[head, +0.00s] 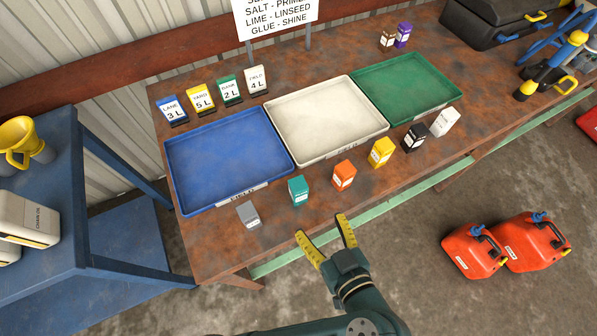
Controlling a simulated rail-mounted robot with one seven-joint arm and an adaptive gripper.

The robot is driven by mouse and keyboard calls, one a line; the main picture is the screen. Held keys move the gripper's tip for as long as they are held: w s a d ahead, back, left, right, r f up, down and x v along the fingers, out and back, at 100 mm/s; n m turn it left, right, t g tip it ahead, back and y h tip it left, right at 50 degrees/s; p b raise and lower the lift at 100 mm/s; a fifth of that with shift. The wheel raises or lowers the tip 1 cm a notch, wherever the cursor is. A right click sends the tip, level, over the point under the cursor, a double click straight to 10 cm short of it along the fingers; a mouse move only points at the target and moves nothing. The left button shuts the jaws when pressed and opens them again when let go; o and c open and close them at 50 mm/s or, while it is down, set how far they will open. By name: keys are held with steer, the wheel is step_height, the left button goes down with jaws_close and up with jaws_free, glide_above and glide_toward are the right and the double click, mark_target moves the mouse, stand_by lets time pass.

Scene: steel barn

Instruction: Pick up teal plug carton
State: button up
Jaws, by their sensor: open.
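The teal carton (298,190) stands upright on the brown bench, in front of the gap between the blue and white trays. It has a white label whose print is too small to read. My gripper (325,236) is open and empty, with yellow fingers spread apart. It hangs near the bench's front edge, to the right of and nearer than the teal carton, and is not touching it. No part of the teal carton is hidden by the arm.
A grey carton (248,214) is left of the teal one; an orange carton (343,175) is right. Yellow (381,152), black (414,137) and white (445,121) cartons continue the row. Blue (279,165), white (376,125) and green (452,92) trays lie behind, empty.

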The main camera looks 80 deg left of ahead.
mark_target(301, 195)
steer(key=b+x, duration=0.1)
steer(key=x, duration=0.9)
steer(key=shift+s+a+f+b, duration=0.15)
steer(key=shift+a+f+b, duration=0.1)
steer(key=shift+b, duration=0.1)
steer(key=x, duration=0.5)
steer(key=shift+a+r+b, duration=0.3)
steer(key=shift+a+b, duration=0.05)
steer(key=shift+a, duration=0.1)
steer(key=shift+c, duration=0.4)
jaws_close()
